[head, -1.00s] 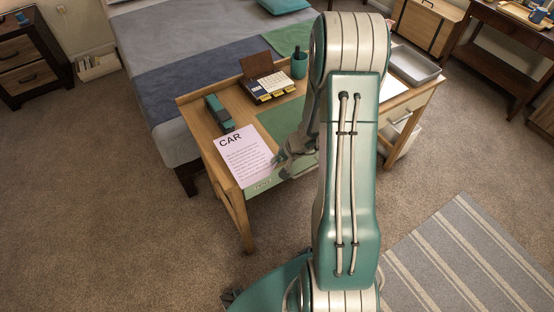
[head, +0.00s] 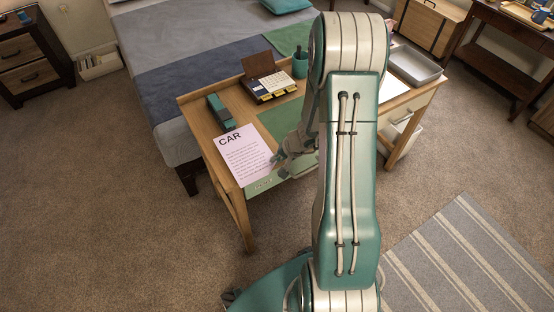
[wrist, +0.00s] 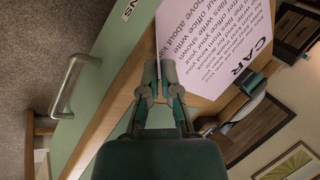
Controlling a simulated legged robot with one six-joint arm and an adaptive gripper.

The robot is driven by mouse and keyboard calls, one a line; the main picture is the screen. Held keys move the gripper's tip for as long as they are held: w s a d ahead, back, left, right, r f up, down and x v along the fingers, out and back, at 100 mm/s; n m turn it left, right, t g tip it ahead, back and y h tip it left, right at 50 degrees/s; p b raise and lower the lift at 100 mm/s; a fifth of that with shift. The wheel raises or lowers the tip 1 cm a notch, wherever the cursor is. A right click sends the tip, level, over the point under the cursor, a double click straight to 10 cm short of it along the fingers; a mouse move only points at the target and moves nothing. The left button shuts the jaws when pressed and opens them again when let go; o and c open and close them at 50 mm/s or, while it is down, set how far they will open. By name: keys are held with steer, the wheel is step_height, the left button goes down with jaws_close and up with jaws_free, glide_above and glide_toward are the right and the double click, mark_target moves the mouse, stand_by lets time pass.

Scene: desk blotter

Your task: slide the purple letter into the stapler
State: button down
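The purple letter (head: 244,155), pale with the heading CAR, lies at the desk's front left. It fills the upper middle of the wrist view (wrist: 215,45). The green stapler (head: 219,112) sits on the desk just behind the letter's far left corner, apart from it. My gripper (head: 277,160) is at the letter's right edge. In the wrist view its two fingers (wrist: 159,70) are close together with the letter's edge between them.
The wooden desk (head: 192,107) bears a green blotter (head: 284,122), a desk calendar (head: 270,87), a green cup (head: 300,65) and a grey tray (head: 416,66). A bed (head: 180,70) stands behind the desk. My arm hides the desk's middle right.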

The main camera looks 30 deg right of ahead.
mark_target(265, 149)
steer(key=shift+w+a+f, duration=0.1)
steer(key=shift+w+f, duration=0.1)
steer(key=shift+w, duration=1.3)
steer(key=shift+w+f, duration=0.2)
steer(key=shift+w, duration=1.3)
steer(key=c, duration=0.7)
jaws_free()
steer(key=v, duration=1.2)
steer(key=shift+f, duration=0.1)
